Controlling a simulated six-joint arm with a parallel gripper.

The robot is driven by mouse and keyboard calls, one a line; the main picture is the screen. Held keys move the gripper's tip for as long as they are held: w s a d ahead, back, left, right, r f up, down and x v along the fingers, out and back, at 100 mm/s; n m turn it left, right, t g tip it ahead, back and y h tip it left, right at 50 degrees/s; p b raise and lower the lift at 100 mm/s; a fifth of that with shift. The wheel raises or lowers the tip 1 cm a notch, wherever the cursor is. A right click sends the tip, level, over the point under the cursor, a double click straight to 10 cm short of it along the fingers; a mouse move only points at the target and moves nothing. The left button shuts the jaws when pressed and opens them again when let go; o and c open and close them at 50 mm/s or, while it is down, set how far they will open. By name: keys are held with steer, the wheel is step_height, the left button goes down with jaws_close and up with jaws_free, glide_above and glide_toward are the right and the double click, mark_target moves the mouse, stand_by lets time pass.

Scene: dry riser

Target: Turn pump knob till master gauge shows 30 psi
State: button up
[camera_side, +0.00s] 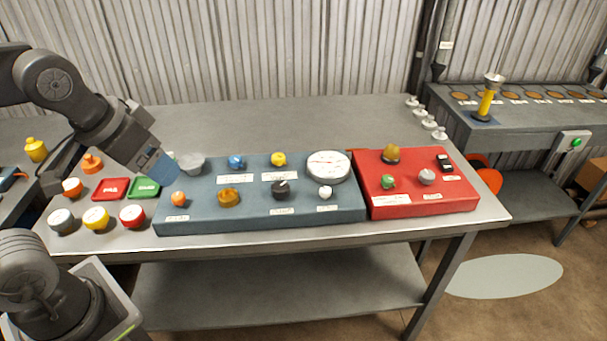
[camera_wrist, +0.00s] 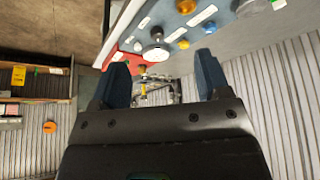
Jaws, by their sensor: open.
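A blue-grey panel (camera_side: 250,217) carries several knobs and a large round white gauge (camera_side: 328,166), likely the master gauge; its reading is too small to tell. A black knob (camera_side: 281,189) with a white pointer sits at the panel's front middle. Labels are illegible, so I cannot tell which knob is the pump knob. My gripper (camera_side: 163,172) is open and empty, above the panel's left end, apart from the knobs. In the wrist view my gripper's blue fingers (camera_wrist: 162,80) are spread, with the white gauge (camera_wrist: 156,52) and black knob (camera_wrist: 158,32) beyond them.
A red panel (camera_side: 420,203) with small controls adjoins on the right. Orange (camera_side: 178,199), amber (camera_side: 229,196), blue (camera_side: 236,162) and yellow (camera_side: 278,159) knobs crowd the blue-grey panel.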

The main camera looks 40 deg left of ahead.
steer(key=w+r+n+g, duration=0.1)
steer(key=w+n+g, duration=0.1)
steer(key=w, duration=0.9)
steer(key=n+g, duration=0.2)
steer(key=g, duration=0.1)
glide_above(280, 185)
step_height(280, 185, down, 7)
step_height(280, 185, down, 13)
steer(key=shift+f, duration=0.1)
steer(key=c, duration=0.9)
steer(key=shift+c, duration=0.2)
